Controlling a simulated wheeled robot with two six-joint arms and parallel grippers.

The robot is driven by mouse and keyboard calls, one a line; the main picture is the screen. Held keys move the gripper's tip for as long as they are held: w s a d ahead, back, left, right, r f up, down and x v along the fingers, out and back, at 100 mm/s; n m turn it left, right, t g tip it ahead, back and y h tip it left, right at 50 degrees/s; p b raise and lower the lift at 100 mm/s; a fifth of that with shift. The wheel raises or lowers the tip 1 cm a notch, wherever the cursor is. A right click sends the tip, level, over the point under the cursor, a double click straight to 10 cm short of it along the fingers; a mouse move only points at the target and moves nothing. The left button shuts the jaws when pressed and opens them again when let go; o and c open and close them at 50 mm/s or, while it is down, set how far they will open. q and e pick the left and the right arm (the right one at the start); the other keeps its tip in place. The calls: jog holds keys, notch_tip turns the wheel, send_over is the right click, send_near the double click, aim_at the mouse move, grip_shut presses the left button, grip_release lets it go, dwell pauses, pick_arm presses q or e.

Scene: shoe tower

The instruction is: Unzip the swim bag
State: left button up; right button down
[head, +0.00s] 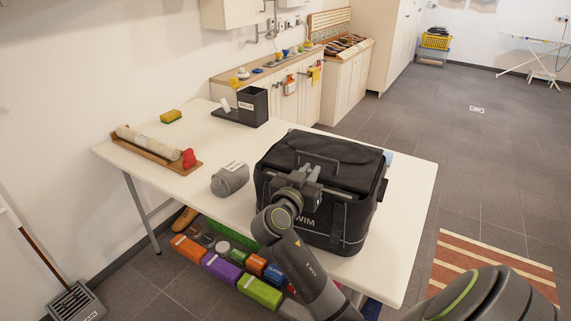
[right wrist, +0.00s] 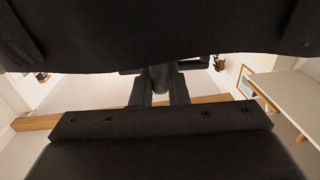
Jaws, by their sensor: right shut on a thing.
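The black swim bag (head: 345,160) stands on the white table with its top closed, as far as I can see. White letters "WIM" show on its front. My right gripper (head: 311,175) is at the bag's upper front edge, over the front part of the top. In the right wrist view my right gripper (right wrist: 160,82) is shut on a small dark piece, which looks like the bag's zip pull (right wrist: 160,74). The dark bag fabric (right wrist: 160,35) fills the upper part of that view. The zip line is hard to make out. My left gripper is not in view.
The white table (head: 405,215) also holds a grey pouch (head: 230,180), a black box (head: 253,106), a yellow sponge (head: 171,116) and a wooden board (head: 165,154) with a rolled mat. Coloured boxes (head: 222,268) lie below.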

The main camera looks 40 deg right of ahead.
aim_at(343, 196)
jog(key=s+d, duration=0.1)
jog(key=s, duration=0.1)
jog(key=s+d, duration=0.1)
jog(key=s, duration=0.2)
jog(key=s+d+p, duration=0.1)
jog(key=s+d, duration=0.1)
jog(key=s, duration=0.1)
jog(key=shift+s+d, duration=0.1)
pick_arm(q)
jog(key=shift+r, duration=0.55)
pick_arm(e)
jog(key=c, duration=1.4)
grip_release()
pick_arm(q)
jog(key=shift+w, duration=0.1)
